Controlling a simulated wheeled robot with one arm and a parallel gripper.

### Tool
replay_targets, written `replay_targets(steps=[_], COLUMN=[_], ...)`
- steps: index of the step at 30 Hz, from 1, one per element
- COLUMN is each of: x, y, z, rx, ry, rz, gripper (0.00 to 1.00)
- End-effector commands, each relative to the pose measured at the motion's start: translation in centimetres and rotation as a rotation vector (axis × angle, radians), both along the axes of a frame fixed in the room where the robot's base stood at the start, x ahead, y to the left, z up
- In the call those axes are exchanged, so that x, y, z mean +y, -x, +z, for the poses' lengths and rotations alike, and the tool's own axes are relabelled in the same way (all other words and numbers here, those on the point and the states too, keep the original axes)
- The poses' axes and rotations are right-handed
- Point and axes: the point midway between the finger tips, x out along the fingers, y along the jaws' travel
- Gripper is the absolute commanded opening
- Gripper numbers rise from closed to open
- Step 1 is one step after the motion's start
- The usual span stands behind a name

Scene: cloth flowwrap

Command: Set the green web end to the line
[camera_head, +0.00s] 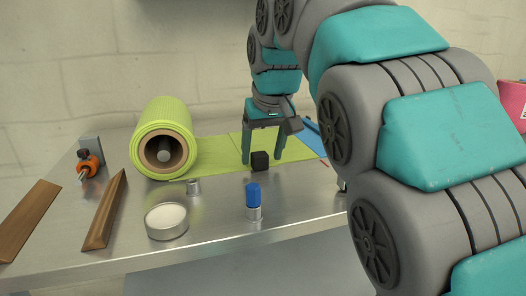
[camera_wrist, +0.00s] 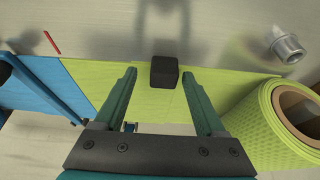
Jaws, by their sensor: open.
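The green web (camera_head: 210,152) runs flat along the table from a green roll (camera_head: 163,140) toward the right, and also shows in the wrist view (camera_wrist: 110,78). Its far end meets a blue sheet (camera_wrist: 40,88); I cannot tell whether they overlap. A short red line (camera_wrist: 52,43) lies on the metal just off the web's edge, near that end. My gripper (camera_head: 262,162) is open low over the web. A black block (camera_wrist: 164,73) sits at the web's edge, between the fingertips in the wrist view, with gaps on both sides.
A small metal cylinder (camera_head: 193,187), a round dish (camera_head: 167,221) and a blue-capped bottle (camera_head: 254,202) stand in front. Wooden bars (camera_head: 105,210) and an orange-and-grey tool (camera_head: 90,163) lie left. Bare metal shows along the front edge.

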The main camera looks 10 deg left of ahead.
Motion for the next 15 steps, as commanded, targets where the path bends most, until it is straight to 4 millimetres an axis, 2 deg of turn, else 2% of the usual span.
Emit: replay_targets(steps=[15], x=[-1.2], y=[1.8], z=[5.6], rx=[-0.005], ry=[-0.003], rz=[-0.001], gripper=[0.72])
